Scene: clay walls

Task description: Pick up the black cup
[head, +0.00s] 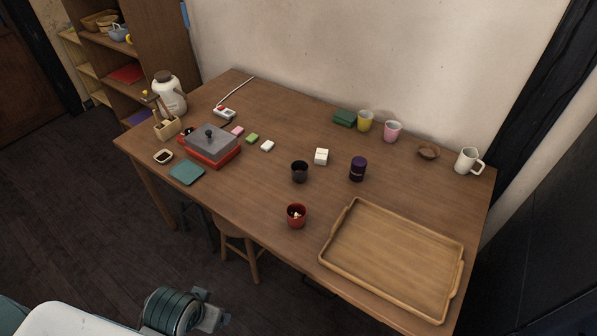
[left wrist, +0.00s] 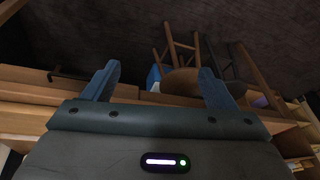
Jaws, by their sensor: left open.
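The black cup (head: 300,172) stands upright near the middle of the wooden table (head: 262,185) in the head view. A red cup (head: 296,216) with something pale inside stands in front of it, near the table's front edge. My left gripper (left wrist: 158,85) shows in the left wrist view with its two blue-grey fingers spread wide and nothing between them. It is apart from the black cup, which is not in the wrist view. My right gripper does not show in either view.
A wooden tray (head: 395,258) fills the table's right front. A white box (head: 321,156) and a dark purple canister (head: 357,169) stand right of the black cup. A red pot with a grey lid (head: 212,142) is to the left. A stool (head: 237,243) stands under the front edge.

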